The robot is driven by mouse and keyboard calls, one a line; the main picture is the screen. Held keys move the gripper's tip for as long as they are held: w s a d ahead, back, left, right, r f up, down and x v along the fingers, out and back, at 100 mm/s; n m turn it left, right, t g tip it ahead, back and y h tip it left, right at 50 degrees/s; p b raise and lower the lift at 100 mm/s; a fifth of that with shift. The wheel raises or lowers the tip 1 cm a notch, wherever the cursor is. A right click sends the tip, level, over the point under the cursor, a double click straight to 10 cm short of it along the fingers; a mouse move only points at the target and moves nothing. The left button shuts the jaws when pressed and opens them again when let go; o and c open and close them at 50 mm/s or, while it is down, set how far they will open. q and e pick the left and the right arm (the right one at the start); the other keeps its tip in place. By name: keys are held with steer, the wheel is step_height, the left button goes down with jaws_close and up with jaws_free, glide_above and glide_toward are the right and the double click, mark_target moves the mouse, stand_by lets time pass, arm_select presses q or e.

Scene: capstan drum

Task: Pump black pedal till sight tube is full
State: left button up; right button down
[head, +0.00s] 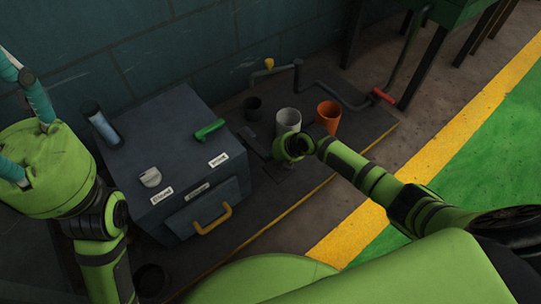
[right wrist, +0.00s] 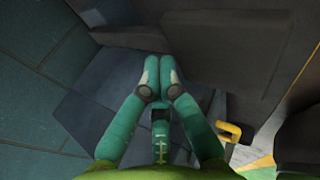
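The sight tube (head: 102,127) is a pale blue-grey cylinder with a dark cap, tilted in the picture at the back left of the dark box (head: 158,130). Its fill level cannot be read. A dark pedal (head: 254,143) lies low beside the box's right side. My right gripper (head: 292,147) is just right of the pedal; its fingers are hidden below the hand there. In the right wrist view its teal fingertips (right wrist: 164,68) are together with nothing between them. Contact with the pedal cannot be made out. My left gripper (head: 22,105) is raised at the left edge, its fingertips cut off.
The box carries a green lever (head: 209,130), a grey knob (head: 150,177) and a drawer with a yellow handle (head: 213,219). Black (head: 252,108), white (head: 288,120) and orange (head: 328,116) cups stand behind my right gripper. A red-handled crank (head: 382,96) is further back.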

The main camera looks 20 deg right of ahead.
mark_target(275, 162)
steer(key=shift+s+d+f+b, duration=0.1)
steer(key=shift+s+f+b, duration=0.1)
steer(key=shift+f+b, duration=0.35)
steer(key=shift+s+d+f+b, duration=0.15)
steer(key=shift+s+f+b, duration=0.1)
steer(key=shift+f, duration=0.55)
steer(key=shift+s+d+f+b, duration=0.1)
steer(key=shift+s+f+b, duration=0.1)
steer(key=shift+f+b, duration=0.35)
stand_by(0.9)
steer(key=shift+p, duration=0.3)
stand_by(0.3)
steer(key=shift+w+r+p, duration=0.15)
steer(key=shift+r+p, duration=0.55)
steer(key=shift+r, duration=0.25)
steer(key=shift+w+r+p, duration=0.15)
steer(key=shift+r+p, duration=0.55)
steer(key=shift+r, duration=0.2)
steer(key=shift+w+a+r+p, duration=0.15)
steer(key=shift+r+p, duration=0.25)
steer(key=shift+r, duration=0.2)
steer(key=shift+w+a+r+p, duration=0.1)
steer(key=shift+r+p, duration=0.25)
steer(key=shift+r, duration=0.2)
steer(key=shift+w+r, duration=0.1)
steer(key=shift+r, duration=0.1)
